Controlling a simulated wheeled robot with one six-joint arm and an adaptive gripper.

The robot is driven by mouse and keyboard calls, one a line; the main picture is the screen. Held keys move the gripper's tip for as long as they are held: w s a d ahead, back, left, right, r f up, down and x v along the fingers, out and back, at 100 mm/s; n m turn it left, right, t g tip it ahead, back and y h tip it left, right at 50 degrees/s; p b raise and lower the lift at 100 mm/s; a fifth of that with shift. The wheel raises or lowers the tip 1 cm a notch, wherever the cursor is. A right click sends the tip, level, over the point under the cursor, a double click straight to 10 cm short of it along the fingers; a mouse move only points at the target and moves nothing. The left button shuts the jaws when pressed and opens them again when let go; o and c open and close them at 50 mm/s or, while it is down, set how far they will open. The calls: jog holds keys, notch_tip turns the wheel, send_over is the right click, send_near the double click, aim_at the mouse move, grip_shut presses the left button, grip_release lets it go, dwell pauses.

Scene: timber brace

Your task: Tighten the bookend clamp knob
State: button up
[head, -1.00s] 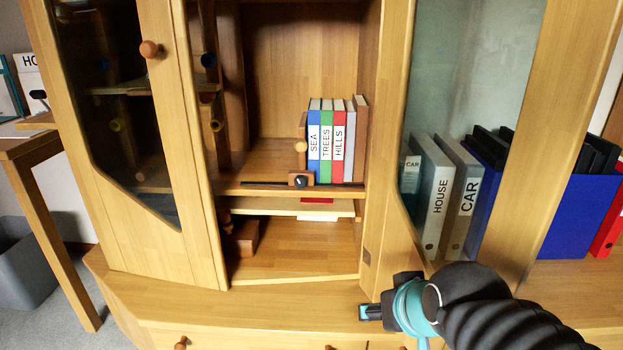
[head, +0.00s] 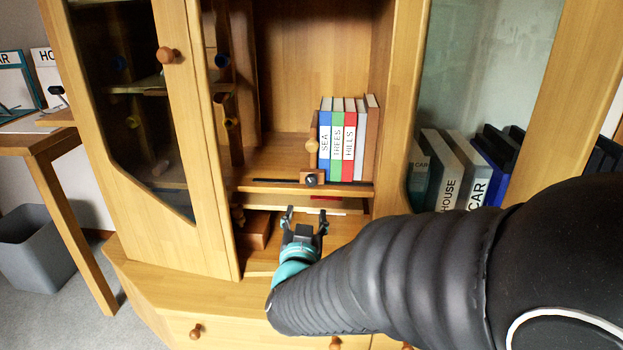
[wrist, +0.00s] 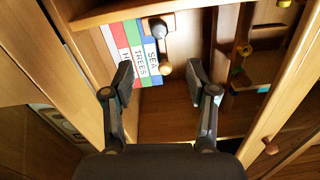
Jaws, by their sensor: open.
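The bookend clamp is a wooden block (head: 311,177) on a dark rail along the shelf's front edge, with a black knob (head: 311,180) on its front face. Its upright part with a pale round knob (head: 311,146) stands against the left side of the book row. My gripper (head: 305,215) is open and empty, pointing up toward the clamp from below and in front. In the wrist view the fingers (wrist: 158,80) are spread wide. They touch nothing that I can see.
Several books (head: 345,140) stand right of the bookend. A lower shelf board (head: 285,199) and a wooden block (head: 256,230) lie below. An open-looking door panel (head: 180,120) stands at left, and a glass panel (head: 480,80) at right. The rail left of the clamp is clear.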

aim_at(311, 183)
jog(key=w, duration=1.3)
jog(key=shift+w+d, duration=0.25)
jog(key=shift+w, duration=0.1)
